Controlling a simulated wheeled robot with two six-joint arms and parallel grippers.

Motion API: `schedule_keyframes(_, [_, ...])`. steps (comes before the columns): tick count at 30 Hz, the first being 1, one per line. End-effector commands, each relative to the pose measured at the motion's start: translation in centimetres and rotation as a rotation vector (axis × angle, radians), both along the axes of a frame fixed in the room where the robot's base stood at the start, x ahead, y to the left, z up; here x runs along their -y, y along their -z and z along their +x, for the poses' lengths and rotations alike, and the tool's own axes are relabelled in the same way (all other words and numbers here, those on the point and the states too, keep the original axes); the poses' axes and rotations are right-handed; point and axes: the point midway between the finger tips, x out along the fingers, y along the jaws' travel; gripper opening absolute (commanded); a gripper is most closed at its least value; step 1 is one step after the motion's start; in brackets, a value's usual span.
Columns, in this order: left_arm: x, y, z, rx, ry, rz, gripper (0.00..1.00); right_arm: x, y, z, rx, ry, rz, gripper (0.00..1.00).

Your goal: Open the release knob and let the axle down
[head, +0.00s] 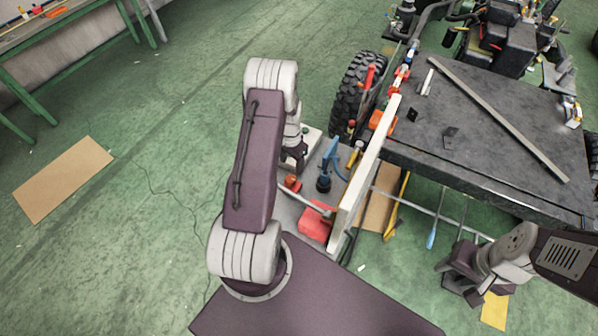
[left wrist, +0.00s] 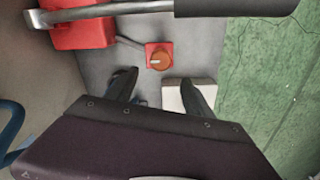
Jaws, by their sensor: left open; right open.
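The release knob (head: 292,182) is a small round orange-red knob beside my left arm. In the left wrist view the knob (left wrist: 159,60) sits on a red square plate, with a pale mark across its face. My left gripper (head: 296,158) is mostly hidden behind its own arm in the head view. In the left wrist view its two dark fingers (left wrist: 160,88) are spread and empty, with the knob beyond them, apart from both. My right gripper (head: 462,285) is open and empty at the lower right. I cannot make out the axle clearly; a wheel (head: 357,90) shows beside the chassis.
A red block (head: 316,223) and a blue lever (head: 332,160) are close to the knob. A long pale beam (head: 365,175) runs just right of them. The dark chassis deck (head: 490,120) fills the right. Green floor is open at left, with a cardboard sheet (head: 62,180).

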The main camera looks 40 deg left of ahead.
Motion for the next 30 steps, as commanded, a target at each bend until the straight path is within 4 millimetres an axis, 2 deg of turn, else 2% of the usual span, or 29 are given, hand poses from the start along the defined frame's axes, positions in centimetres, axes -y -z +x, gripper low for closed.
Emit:
schedule_keyframes(6, [0.0, 0.7, 0.0, -0.001, 0.000, -0.001, 0.60, 0.0, -0.5, 0.0, 0.000, 0.000, 0.000, 0.49])
schedule_keyframes(15, [0.0, 6.5, -0.2, -0.002, 0.000, -0.002, 0.60, 0.0, -2.6, 0.0, 0.000, 0.000, 0.000, 0.49])
schedule_keyframes(18, [0.0, 7.9, -0.1, -0.002, 0.000, -0.001, 0.60, 0.0, -2.8, 0.0, 0.000, 0.000, 0.000, 0.49])
schedule_keyframes(22, [0.0, 8.9, -0.1, 0.000, -0.001, 0.000, 0.60, 0.0, -2.9, 0.0, 0.000, 0.000, 0.000, 0.49])
schedule_keyframes(29, [0.0, 9.0, -0.1, 0.001, -0.001, 0.000, 0.60, 0.0, -2.9, 0.0, 0.000, 0.000, 0.000, 0.49])
schedule_keyframes(30, [0.0, 9.0, -0.1, 0.001, -0.001, 0.000, 0.55, 0.0, -2.9, 0.0, 0.000, 0.000, 0.000, 0.49])
